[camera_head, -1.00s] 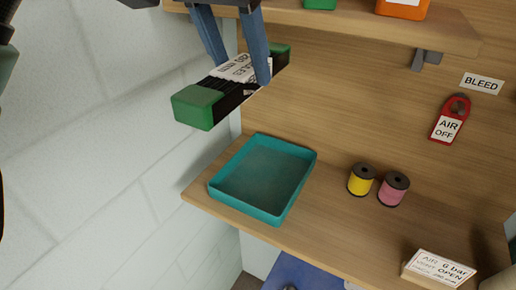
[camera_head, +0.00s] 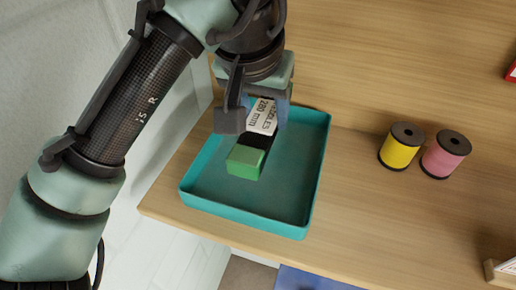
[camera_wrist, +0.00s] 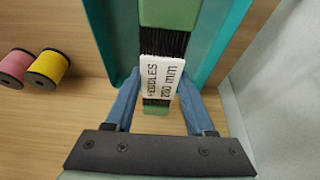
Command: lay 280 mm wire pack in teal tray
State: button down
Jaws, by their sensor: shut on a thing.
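The 280 mm wire pack (camera_head: 258,140) has green end blocks, dark wires and a white label reading 280 mm. It also shows in the wrist view (camera_wrist: 165,42), running lengthwise between the fingers. My gripper (camera_head: 262,116) is shut on the pack around its labelled middle, with blue fingers on either side (camera_wrist: 158,84). The teal tray (camera_head: 318,165) lies on the wooden shelf, and the pack is over its inside, within the side walls as seen from the head. I cannot tell whether the pack touches the tray floor. My wrist hides the pack's far end in the head view.
A yellow spool (camera_head: 400,150) and a pink spool (camera_head: 446,157) stand on the shelf right of the tray. A pale block wall (camera_head: 160,195) is at the left. A sign block (camera_head: 502,272) sits at the right edge. Bare shelf lies between tray and spools.

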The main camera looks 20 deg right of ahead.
aim_at(258, 131)
jog(key=f, duration=0.3)
jog(key=shift+s+f, duration=0.2)
jog(key=shift+f, duration=0.1)
jog(key=shift+w+f, duration=0.1)
jog(key=shift+f, duration=1.85)
jog(key=shift+f, duration=0.1)
jog(key=shift+c, duration=1.3)
grip_release()
jog(key=v, duration=1.2)
